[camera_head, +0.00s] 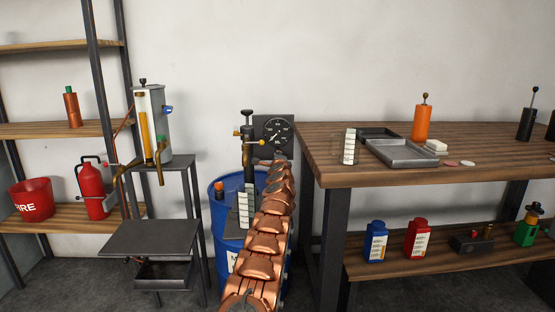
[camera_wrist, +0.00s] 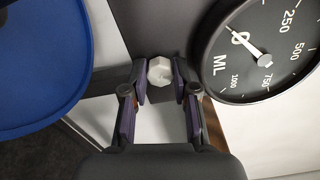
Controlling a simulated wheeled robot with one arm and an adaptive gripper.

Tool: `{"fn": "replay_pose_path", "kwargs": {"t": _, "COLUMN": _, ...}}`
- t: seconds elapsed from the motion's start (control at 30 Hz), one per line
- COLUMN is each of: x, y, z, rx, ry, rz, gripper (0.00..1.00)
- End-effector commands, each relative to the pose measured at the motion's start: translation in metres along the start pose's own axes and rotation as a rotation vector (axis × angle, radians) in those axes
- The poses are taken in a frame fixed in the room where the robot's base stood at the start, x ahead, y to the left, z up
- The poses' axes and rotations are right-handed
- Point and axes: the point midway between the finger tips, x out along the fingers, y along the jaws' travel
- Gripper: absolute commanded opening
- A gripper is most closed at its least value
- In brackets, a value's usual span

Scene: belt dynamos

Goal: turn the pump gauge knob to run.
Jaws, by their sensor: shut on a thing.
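The pump gauge (camera_head: 275,131) is a round black dial with white marks on a dark plate at the pump, behind the blue drum's top. In the wrist view the dial (camera_wrist: 285,70) fills the upper right, with a white needle and ML markings. The small pale faceted knob (camera_wrist: 159,70) sits on the dark plate (camera_wrist: 158,25) left of the dial. My gripper (camera_wrist: 159,74) has its two purple-padded fingers on either side of the knob, shut on it. Any run mark is not readable. In the head view my copper arm hides the gripper.
The blue drum (camera_head: 219,205) stands under the pump (camera_head: 248,155). A wooden workbench (camera_head: 340,175) with trays and bottles stands close on the right. On the left are a small dark stand (camera_head: 150,238), a dispenser (camera_head: 150,125) and a shelf with a red bucket (camera_head: 33,200).

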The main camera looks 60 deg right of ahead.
Motion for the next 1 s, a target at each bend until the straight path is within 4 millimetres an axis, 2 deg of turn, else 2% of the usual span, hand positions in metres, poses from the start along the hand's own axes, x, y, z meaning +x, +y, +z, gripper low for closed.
{"fn": "replay_pose_path", "kwargs": {"t": 0.4, "x": -0.0001, "y": -0.0002, "z": 0.0007, "rx": -0.185, "ry": -0.001, "rz": -0.001, "gripper": 0.0}}
{"fn": "replay_pose_path", "kwargs": {"t": 0.97, "x": -0.0001, "y": -0.0004, "z": 0.001, "rx": -0.209, "ry": -0.002, "rz": -0.001, "gripper": 0.0}}
{"fn": "replay_pose_path", "kwargs": {"t": 1.0, "x": -0.0001, "y": -0.0004, "z": 0.001, "rx": -0.209, "ry": -0.002, "rz": -0.001, "gripper": 0.32}}
